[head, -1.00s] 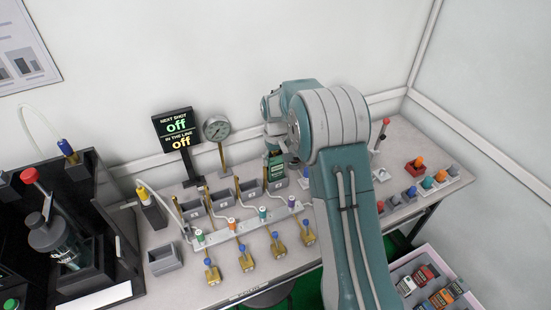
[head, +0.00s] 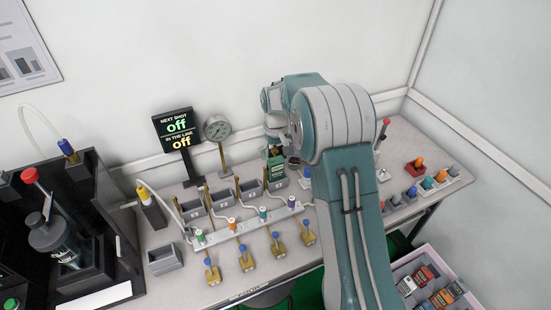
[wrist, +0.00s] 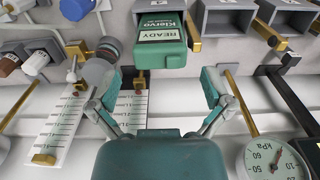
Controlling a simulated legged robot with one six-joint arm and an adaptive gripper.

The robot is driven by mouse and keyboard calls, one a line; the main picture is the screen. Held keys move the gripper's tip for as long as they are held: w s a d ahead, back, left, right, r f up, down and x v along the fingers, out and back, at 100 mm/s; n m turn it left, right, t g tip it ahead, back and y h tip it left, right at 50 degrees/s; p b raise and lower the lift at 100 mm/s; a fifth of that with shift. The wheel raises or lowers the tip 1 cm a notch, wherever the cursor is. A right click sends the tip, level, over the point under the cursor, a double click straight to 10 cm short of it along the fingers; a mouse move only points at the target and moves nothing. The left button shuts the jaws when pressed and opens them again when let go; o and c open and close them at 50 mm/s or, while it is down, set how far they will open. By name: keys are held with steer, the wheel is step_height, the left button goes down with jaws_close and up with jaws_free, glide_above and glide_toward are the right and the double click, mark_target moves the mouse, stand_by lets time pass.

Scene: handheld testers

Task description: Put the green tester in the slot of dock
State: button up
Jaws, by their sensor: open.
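The green tester (head: 275,168) stands upright in the rightmost grey dock (head: 278,184) of the row at the back of the bench. In the wrist view the tester (wrist: 160,42) shows its READY label, with its lower part in or over the grey dock; how deep it sits is hard to tell. My gripper (wrist: 160,80) is open and empty. Its two teal fingers are spread to either side, apart from the tester and back from its top. In the head view the gripper is mostly hidden behind my arm.
Empty grey docks (head: 222,199) stand left of the tester. A pressure gauge (head: 216,128) and a sign (head: 176,134) stand behind them. A valve manifold (head: 240,230) lies in front. A crate (head: 396,272) of other testers is at lower right.

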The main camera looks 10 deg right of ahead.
steer(key=s+r+t, duration=0.1)
steer(key=s+r, duration=0.3)
steer(key=r, duration=0.5)
steer(key=s+r, duration=0.3)
steer(key=r, duration=0.5)
steer(key=s+r+m+t, duration=0.2)
steer(key=s+t, duration=0.2)
steer(key=s, duration=2.4)
steer(key=shift+r+t, duration=0.3)
steer(key=shift+r, duration=0.1)
